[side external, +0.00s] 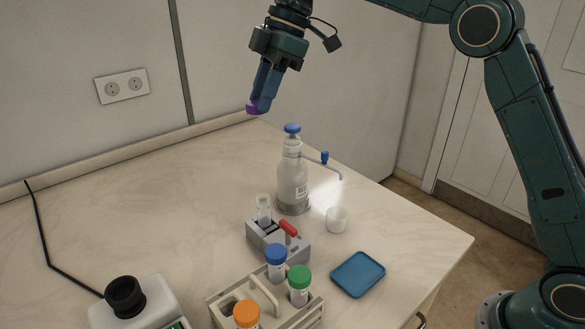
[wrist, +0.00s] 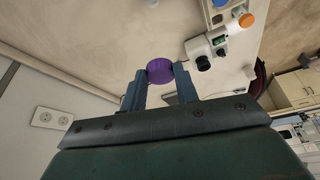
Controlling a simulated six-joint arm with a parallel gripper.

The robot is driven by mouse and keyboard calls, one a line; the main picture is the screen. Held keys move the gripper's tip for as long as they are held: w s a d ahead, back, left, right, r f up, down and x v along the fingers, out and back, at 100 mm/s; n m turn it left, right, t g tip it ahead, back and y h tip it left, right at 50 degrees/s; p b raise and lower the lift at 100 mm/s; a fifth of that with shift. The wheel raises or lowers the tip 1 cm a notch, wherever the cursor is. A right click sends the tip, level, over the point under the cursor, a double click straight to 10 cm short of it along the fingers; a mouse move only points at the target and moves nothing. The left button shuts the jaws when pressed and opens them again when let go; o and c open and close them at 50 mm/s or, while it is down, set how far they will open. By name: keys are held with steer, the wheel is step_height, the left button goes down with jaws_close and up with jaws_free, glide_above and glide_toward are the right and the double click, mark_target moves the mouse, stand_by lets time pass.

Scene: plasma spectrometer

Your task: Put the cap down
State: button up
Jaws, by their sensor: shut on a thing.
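The purple cap (side external: 253,108) is held at the tips of my gripper (side external: 262,106), high above the back of the table. In the wrist view the cap (wrist: 160,71) sits between the two blue fingers of my gripper (wrist: 160,76), which are shut on it. The cap is apart from the table and everything on it. In the side view the fingers hide part of the cap.
A dispenser bottle (side external: 292,180) stands below, right of my gripper. A grey rack (side external: 268,235) holds a clear tube. A blue tray (side external: 358,274) and white cup (side external: 337,220) are at the right. A beige rack (side external: 290,318) holds capped tubes.

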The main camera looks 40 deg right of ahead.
steer(key=shift+s+d, duration=0.1)
steer(key=shift+s+d+n, duration=0.55)
steer(key=shift+s+n, duration=0.15)
steer(key=shift+s, duration=0.2)
steer(key=n+g, duration=0.4)
steer(key=n, duration=0.4)
glide_above(358, 274)
steer(key=d, duration=0.1)
step_height(358, 274, down, 10)
steer(key=shift+w+d+h, duration=0.15)
steer(key=shift+w+h, duration=0.15)
steer(key=shift+f, duration=0.2)
step_height(358, 274, down, 16)
steer(key=shift+r, duration=0.1)
steer(key=shift+f, duration=1.95)
steer(key=shift+f, duration=0.15)
